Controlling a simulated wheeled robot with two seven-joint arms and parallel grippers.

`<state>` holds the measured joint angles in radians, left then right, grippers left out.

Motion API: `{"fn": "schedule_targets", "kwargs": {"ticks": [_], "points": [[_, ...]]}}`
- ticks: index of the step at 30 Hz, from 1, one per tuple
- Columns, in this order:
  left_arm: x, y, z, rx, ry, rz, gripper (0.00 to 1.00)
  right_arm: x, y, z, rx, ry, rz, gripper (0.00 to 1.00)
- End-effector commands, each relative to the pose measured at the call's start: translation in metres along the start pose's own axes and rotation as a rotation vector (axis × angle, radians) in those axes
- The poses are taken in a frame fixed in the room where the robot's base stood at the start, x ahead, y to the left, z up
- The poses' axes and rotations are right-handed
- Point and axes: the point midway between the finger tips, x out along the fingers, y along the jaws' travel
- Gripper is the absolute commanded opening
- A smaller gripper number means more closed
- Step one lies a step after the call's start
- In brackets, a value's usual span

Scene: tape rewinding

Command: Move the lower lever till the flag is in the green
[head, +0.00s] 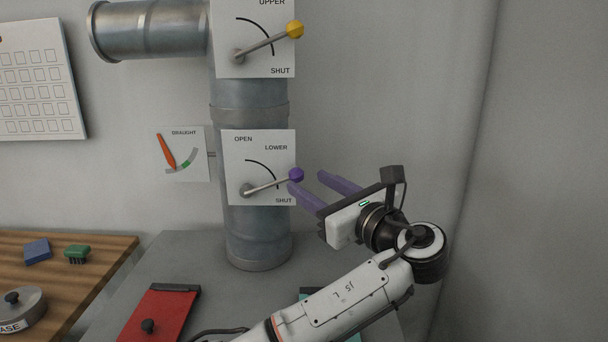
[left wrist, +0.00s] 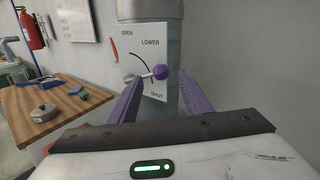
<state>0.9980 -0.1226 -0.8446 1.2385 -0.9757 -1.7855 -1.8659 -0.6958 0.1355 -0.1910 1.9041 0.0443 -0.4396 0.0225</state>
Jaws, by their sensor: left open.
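The lower lever (head: 268,186) has a grey shaft and a purple knob (head: 296,174) on a white plate marked OPEN, LOWER and SHUT. It slants up to the right, its knob nearer SHUT. On the DRAUGHT gauge (head: 195,139), the orange flag (head: 167,152) stands left of the green patch (head: 186,164). My left gripper (head: 305,180) is open, its purple fingers reaching toward the knob. In the left wrist view, the knob (left wrist: 160,72) shows between the fingertips (left wrist: 157,79), seemingly just ahead of them. I cannot tell if they touch. My right gripper is out of view.
The upper lever (head: 268,43) with a yellow knob is above on the same pipe (head: 250,101). A red board (head: 160,312) lies on the grey surface below. A wooden table (head: 75,285) at left holds small objects. The wall right of my gripper is clear.

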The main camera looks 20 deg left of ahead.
Motion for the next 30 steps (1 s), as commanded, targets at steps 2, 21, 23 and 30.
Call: {"fn": "schedule_targets", "kwargs": {"ticks": [2,21,23,30], "points": [[0.015,0.0,0.002,0.001,-0.001,0.002,0.44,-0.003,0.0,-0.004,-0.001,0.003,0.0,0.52],[0.04,0.0,0.0,-0.002,0.001,-0.002,0.29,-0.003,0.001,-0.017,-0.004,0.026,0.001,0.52],[0.04,-0.001,0.0,-0.002,0.001,-0.003,0.19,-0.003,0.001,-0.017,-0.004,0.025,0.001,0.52],[0.04,-0.001,0.0,-0.002,0.0,-0.005,0.0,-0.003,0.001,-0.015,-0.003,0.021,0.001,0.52]]}}
